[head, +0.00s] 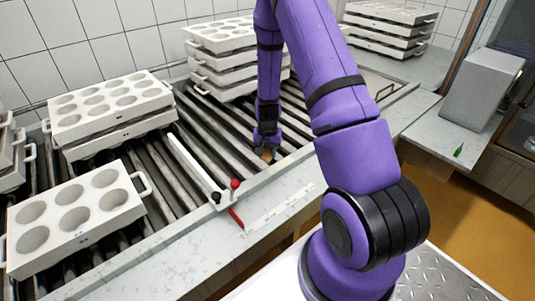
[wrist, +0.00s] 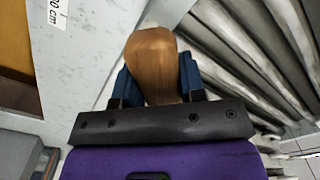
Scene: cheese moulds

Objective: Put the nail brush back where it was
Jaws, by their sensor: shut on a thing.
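The nail brush shows in the wrist view as a brown wooden block (wrist: 152,52) with a rounded end. My gripper (wrist: 156,78) is shut on it, with one blue finger on each side. In the head view my gripper (head: 266,148) points down by the near edge of the roller conveyor, and only a small brown bit of the brush shows below it. The bristles are hidden. I cannot tell whether the brush touches the surface below.
White mould blocks stand on the rollers at left (head: 75,215), behind it (head: 108,105) and at the back (head: 225,55). A white bar (head: 195,165) and a red-handled lever (head: 235,200) lie left of my gripper. A grey box (head: 482,88) stands on the right counter.

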